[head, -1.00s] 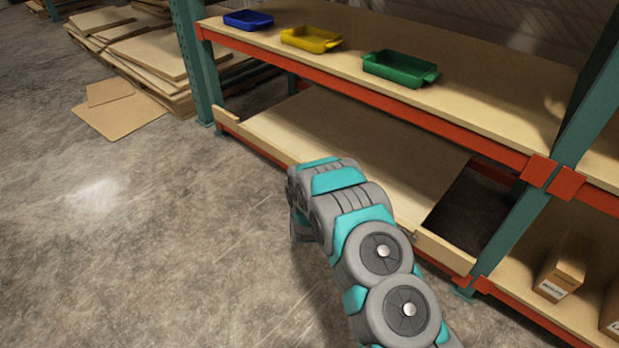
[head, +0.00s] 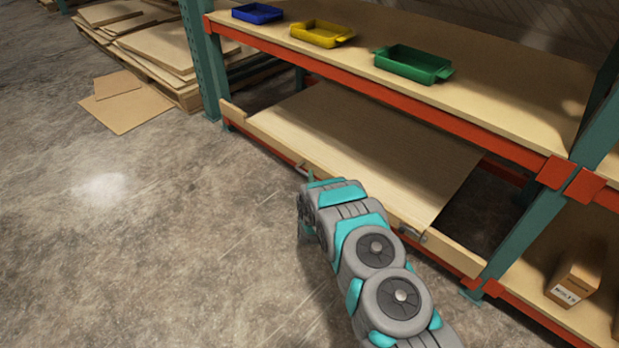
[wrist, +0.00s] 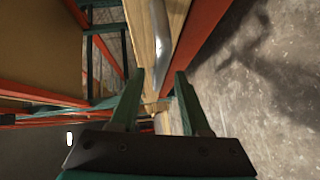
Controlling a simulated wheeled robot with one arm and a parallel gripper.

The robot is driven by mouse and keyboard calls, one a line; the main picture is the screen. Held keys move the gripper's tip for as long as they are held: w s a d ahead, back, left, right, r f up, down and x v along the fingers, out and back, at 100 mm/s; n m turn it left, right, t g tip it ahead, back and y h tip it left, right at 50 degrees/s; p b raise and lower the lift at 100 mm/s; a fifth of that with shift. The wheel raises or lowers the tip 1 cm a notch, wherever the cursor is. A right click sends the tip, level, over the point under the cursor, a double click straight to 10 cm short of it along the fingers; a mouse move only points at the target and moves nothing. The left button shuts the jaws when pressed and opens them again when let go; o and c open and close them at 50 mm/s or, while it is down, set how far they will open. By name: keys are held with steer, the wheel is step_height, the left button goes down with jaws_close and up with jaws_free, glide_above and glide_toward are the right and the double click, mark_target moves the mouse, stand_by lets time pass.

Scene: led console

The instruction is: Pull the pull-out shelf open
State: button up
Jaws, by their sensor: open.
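The pull-out shelf (head: 370,145) is a light wooden board with a raised front lip, low in the rack under the tray level. It has metal handles on its front lip, one (head: 412,234) toward the right and one (head: 302,168) near my gripper. My gripper (head: 309,177) is at the front lip, mostly hidden by my arm. In the wrist view my gripper (wrist: 159,76) is open, with nothing held. A curved metal handle (wrist: 160,35) lies just beyond and between the fingertips, along the wooden lip (wrist: 141,30). Whether the fingers straddle it is unclear.
Blue (head: 257,13), yellow (head: 322,34) and green (head: 413,64) trays stand on the upper shelf. A rack post (head: 530,235) and a cardboard box (head: 575,277) are at the right. Stacked boards (head: 150,45) lie at the back left. The floor (head: 150,240) in front is clear.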

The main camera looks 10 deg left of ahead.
steer(key=shift+w+a+f, duration=0.1)
steer(key=shift+w+a, duration=0.05)
steer(key=shift+w, duration=1.05)
jaws_close()
stand_by(0.6)
